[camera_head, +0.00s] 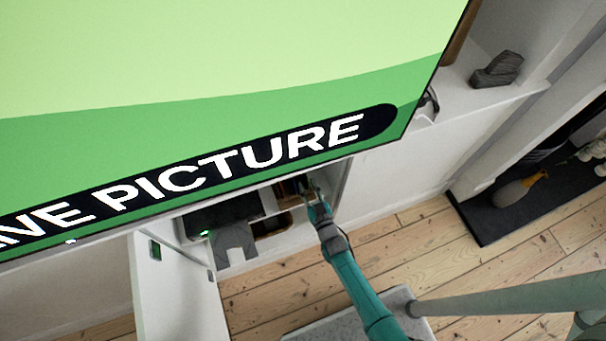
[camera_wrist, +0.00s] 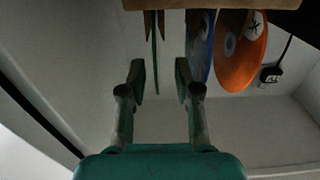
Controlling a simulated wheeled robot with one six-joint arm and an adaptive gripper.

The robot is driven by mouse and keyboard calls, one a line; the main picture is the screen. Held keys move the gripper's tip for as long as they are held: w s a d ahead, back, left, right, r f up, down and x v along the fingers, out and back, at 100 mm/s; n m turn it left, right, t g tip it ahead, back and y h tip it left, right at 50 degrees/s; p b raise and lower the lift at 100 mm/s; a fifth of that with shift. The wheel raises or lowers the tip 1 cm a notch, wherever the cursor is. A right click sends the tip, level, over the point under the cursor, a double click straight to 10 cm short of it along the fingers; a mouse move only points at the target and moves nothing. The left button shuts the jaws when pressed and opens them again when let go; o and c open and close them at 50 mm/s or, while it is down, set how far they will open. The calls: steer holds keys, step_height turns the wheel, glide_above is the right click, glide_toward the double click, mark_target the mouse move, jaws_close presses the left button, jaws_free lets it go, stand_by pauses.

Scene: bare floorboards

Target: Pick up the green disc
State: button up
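The green disc (camera_wrist: 155,62) shows edge-on in the wrist view as a thin upright strip below a wooden rack (camera_wrist: 215,4). My gripper (camera_wrist: 161,80) is open, with one finger on each side of the strip and space between them. I cannot tell whether the disc is between the fingertips or beyond them. A blue disc (camera_wrist: 201,45) is close to the right finger, and an orange disc (camera_wrist: 238,65) is further right. In the head view my gripper (camera_head: 312,193) reaches into an open cabinet; the green disc cannot be made out there.
A large green screen (camera_head: 230,80) overhangs the cabinet. The cabinet door (camera_head: 175,290) stands open at left. A dark box (camera_head: 222,212) and a grey object (camera_head: 236,240) are inside, left of my gripper. A black plug (camera_wrist: 271,74) shows right of the discs. Floorboards (camera_head: 380,250) are bare at right.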

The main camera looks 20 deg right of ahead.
steer(key=shift+w+d, duration=0.15)
steer(key=shift+w, duration=1.55)
jaws_close()
steer(key=shift+r, duration=0.1)
